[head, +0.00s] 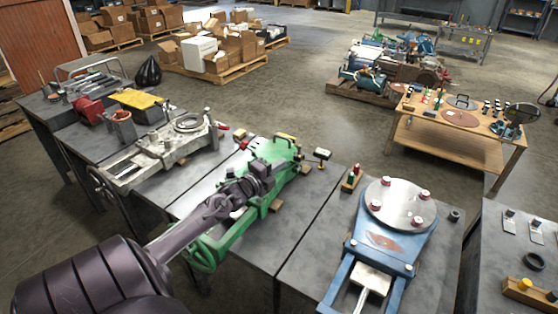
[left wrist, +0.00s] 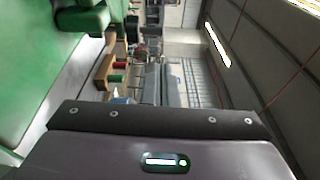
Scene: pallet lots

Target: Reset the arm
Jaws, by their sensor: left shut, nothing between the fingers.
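My left arm reaches in from the lower left of the head view. Its gripper (head: 264,170) is over the green machine (head: 245,215) on the middle grey table. The fingers are small and dark there, shut with nothing seen between them. Whether they touch the machine I cannot tell. In the left wrist view the dark gripper housing fills the bottom, the fingers do not show, and green machine surface (left wrist: 35,60) fills the left side. My right gripper is in neither view.
A grey-white machine (head: 160,150) stands on the table to the left. A blue machine with a round plate (head: 400,203) stands to the right. A wooden workbench (head: 440,150) is at the back right. Cartons on pallets (head: 215,55) stand behind. Open concrete floor lies between.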

